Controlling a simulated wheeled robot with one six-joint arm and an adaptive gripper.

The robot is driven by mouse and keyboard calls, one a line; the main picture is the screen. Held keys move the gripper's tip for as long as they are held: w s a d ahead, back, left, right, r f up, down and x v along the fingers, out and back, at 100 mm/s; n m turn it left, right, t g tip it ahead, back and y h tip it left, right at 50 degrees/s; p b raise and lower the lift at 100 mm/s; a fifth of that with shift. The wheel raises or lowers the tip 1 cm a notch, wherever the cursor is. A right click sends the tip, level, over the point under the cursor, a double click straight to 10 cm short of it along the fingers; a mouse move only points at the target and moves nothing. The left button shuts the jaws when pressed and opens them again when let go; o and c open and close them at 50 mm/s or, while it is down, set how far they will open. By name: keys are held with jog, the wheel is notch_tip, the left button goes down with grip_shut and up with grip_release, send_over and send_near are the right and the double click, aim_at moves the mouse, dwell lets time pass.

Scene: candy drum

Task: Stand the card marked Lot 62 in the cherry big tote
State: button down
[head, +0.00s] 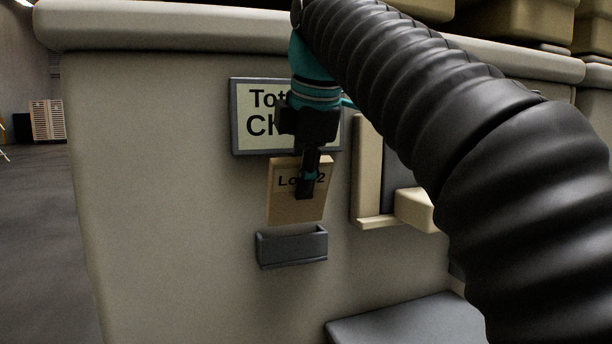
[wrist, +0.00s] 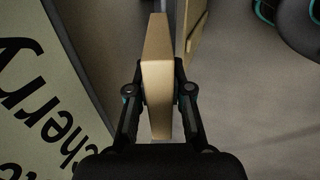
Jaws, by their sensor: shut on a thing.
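The tan card (head: 285,208) reads "Lo…2", its middle hidden by my gripper (head: 307,190). My gripper is shut on the card and holds it roughly upright, slightly tilted, just above the small grey holder (head: 292,250) on the big tote's pale front wall (head: 170,190). The card looks apart from the holder in the head view. The wrist view shows the card (wrist: 159,85) edge-on between both fingers (wrist: 159,92). A sign (head: 255,130) reading "Tot… Ch…" sits behind my gripper; the wrist view shows "cherry" on it (wrist: 30,120).
A cream bracket-like fixture (head: 367,175) projects from the wall to the right of the card. A dark grey flat surface (head: 410,330) lies low at the right. Tan bins (head: 520,20) stand above the tote's rim. Open floor (head: 35,220) lies at the left.

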jog(key=shift+w+a+f+b, duration=0.25)
jog(key=shift+w+f, duration=0.2)
jog(key=shift+w, duration=0.3)
jog(key=shift+w+a+f+b, duration=0.2)
jog(key=shift+w+f, duration=0.25)
jog(key=shift+w, duration=0.25)
jog(key=shift+f+b, duration=0.85)
jog(key=shift+f, duration=0.3)
jog(key=c, duration=1)
grip_release()
jog(key=shift+r+p, duration=1.3)
jog(key=shift+p, duration=0.15)
jog(key=shift+r, duration=1.15)
